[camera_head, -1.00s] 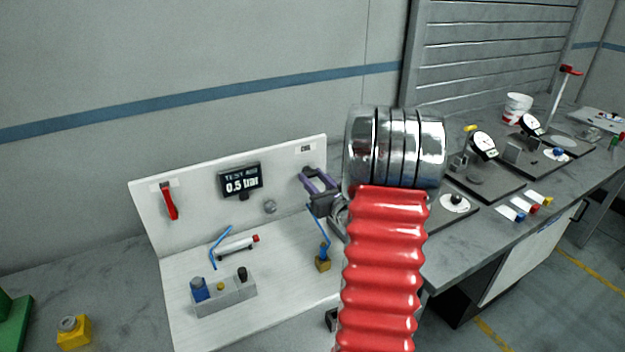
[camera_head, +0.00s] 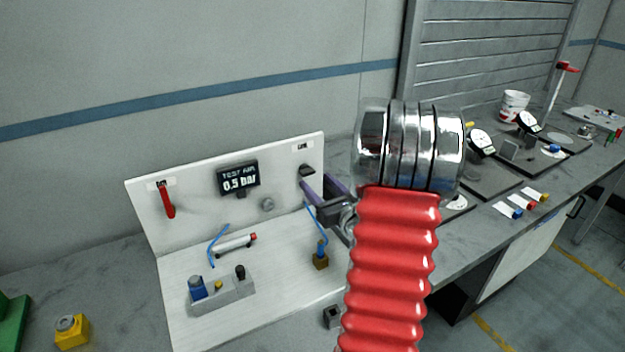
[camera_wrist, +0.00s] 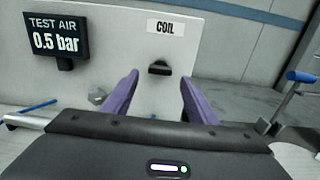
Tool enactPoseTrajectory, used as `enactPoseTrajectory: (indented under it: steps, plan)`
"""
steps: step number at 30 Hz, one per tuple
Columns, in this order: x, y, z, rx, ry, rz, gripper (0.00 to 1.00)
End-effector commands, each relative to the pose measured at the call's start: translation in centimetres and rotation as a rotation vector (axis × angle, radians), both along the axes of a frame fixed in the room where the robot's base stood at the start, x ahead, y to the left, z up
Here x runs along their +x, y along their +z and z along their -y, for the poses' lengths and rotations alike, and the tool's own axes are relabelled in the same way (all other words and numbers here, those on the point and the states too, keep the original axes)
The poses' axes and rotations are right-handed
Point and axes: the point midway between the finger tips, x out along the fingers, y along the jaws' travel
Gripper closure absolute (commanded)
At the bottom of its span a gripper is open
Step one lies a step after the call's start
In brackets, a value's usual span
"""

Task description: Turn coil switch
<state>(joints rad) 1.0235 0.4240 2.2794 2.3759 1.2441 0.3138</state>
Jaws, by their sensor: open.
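The coil switch is a dark knob (camera_wrist: 159,68) on the white upright panel (camera_wrist: 125,45), below a label reading COIL (camera_wrist: 166,27). It also shows in the head view as a small dark knob (camera_head: 307,170) near the panel's right edge. My gripper (camera_wrist: 158,83) has purple fingers spread apart, one on each side of the knob as the wrist view sees it. The fingertips appear short of the knob, with nothing between them. In the head view my gripper (camera_head: 308,190) is just below the knob, and my red arm hides part of the bench.
A display (camera_head: 238,178) reads TEST AIR 0.5 bar. A red lever (camera_head: 168,202) hangs on the panel's left. A grey block (camera_head: 222,294) with knobs, a cylinder (camera_head: 235,244) and a brass fitting with a blue tube (camera_head: 320,261) are on the white base.

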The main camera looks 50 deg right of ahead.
Motion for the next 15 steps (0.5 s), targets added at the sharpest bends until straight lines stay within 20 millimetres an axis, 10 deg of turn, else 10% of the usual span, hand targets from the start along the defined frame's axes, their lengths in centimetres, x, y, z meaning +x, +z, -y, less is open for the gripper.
enactPoseTrajectory:
  steps: [15]
  plan:
    - [-7.7, -0.1, -2.4, 0.002, -0.002, -0.002, 0.47]
